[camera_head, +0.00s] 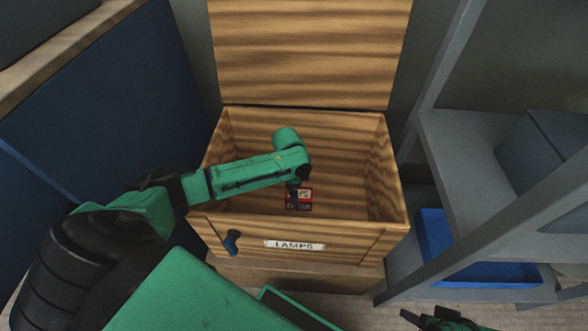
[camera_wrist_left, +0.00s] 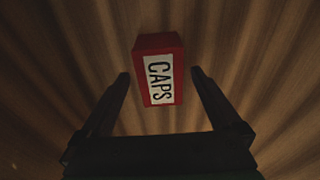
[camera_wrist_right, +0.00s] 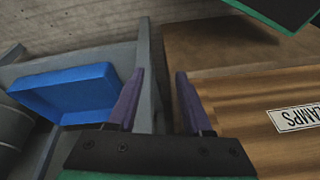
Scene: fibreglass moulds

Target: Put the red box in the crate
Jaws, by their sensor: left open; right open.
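The wooden crate (camera_head: 350,240) stands with its lid (camera_head: 310,50) raised; its front carries a LAMPS label (camera_head: 294,245). The red box (camera_head: 306,193) is inside the crate, low down and partly hidden behind my left gripper (camera_head: 298,188). In the left wrist view the red box (camera_wrist_left: 158,45) shows its CAPS label, and the open fingers of my left gripper (camera_wrist_left: 160,74) lie on either side of its near part, apart from it. My right gripper (camera_head: 428,318) is outside the crate, at the lower right; in the right wrist view it is open and empty (camera_wrist_right: 159,75).
A grey shelf unit (camera_head: 465,130) stands right of the crate, with a blue tray (camera_head: 480,272) low in it and a dark grey box (camera_head: 545,150) above. A blue panel (camera_head: 110,100) is at the left. A blue latch (camera_head: 232,241) sticks out from the crate front.

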